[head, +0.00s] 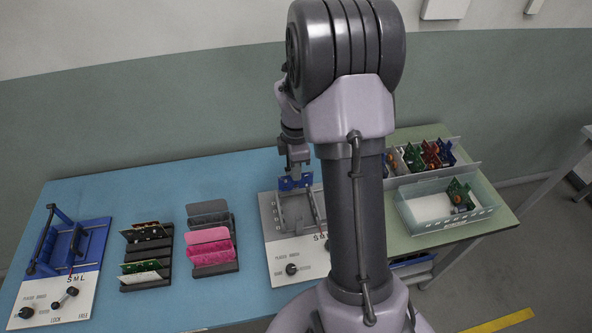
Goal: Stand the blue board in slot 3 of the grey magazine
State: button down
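The blue board (287,184) is upright at the tip of my gripper (296,174), above the back part of a grey fixture with a white front panel (283,263). My gripper points down and looks shut on the board's upper edge; the fingers are small in this view. Whether the board touches the fixture, I cannot tell. Two dark slotted racks stand to the left. The left rack (146,252) holds boards at its back and front, with bare slots between. The right rack (217,270) holds grey and pink boards. No slot numbers are readable, and which rack is the grey magazine is unclear.
A blue fixture with a white panel (60,300) stands at the far left of the blue table. At the right, a clear bin (415,212) and a tray with several boards (425,158) stand on a green surface. My arm hides the middle right. Blue mat behind the racks is clear.

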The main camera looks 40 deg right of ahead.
aim_at(296, 187)
jog(key=shift+f+b, duration=0.55)
jog(key=shift+b, duration=0.1)
jog(key=shift+f+b, duration=1.7)
jog(key=shift+f, duration=0.4)
jog(key=shift+f, duration=0.1)
jog(key=shift+f, duration=0.65)
jog(key=shift+f, duration=0.15)
jog(key=shift+f+b, duration=0.7)
jog(key=shift+f, duration=0.05)
